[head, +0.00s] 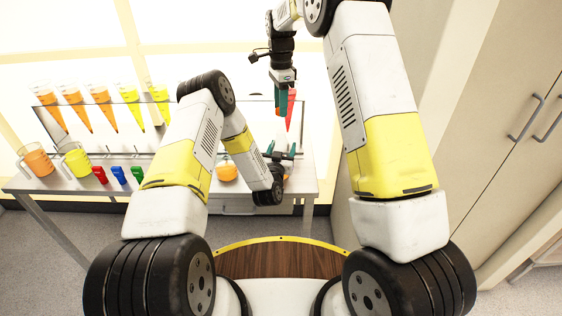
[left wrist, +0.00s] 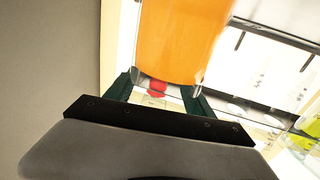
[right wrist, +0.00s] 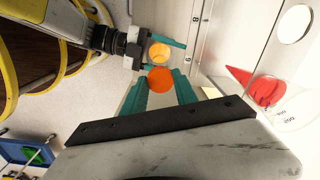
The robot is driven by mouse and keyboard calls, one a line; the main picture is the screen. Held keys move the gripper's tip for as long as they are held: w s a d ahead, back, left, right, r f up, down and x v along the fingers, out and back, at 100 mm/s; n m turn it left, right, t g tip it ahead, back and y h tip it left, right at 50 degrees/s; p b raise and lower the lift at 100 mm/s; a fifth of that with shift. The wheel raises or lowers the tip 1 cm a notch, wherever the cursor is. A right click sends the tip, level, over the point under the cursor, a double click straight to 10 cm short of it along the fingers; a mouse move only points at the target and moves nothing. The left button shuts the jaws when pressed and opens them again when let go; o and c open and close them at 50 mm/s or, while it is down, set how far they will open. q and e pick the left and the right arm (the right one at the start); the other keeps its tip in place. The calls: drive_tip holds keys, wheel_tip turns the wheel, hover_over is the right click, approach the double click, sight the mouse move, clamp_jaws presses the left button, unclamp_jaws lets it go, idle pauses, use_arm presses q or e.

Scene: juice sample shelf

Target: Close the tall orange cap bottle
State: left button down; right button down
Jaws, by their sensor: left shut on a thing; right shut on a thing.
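The orange bottle (left wrist: 180,40) fills the top of the left wrist view, clasped between the teal fingers of my left gripper (left wrist: 158,92). The right wrist view shows its round, uncapped mouth (right wrist: 160,52). My right gripper (right wrist: 160,92) is shut on the orange cap (right wrist: 160,80), which appears close to the mouth in that view but apart from it. In the head view, my right gripper (head: 283,103) is high above my left gripper (head: 281,154). The bottle is mostly hidden there, and the cap cannot be made out.
A rack (head: 100,102) of conical orange and yellow tubes stands on the table at left. Jugs (head: 38,161) and small red, blue and green items (head: 118,174) sit in front. A red cone (right wrist: 255,86) is near my right gripper. A cabinet (head: 490,120) stands at right.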

hover_over(280, 132)
drive_tip(key=shift+w+d+f, duration=0.1)
drive_tip(key=shift+f, duration=2.4)
drive_tip(key=shift+f, duration=0.85)
drive_tip(key=shift+f, duration=0.6)
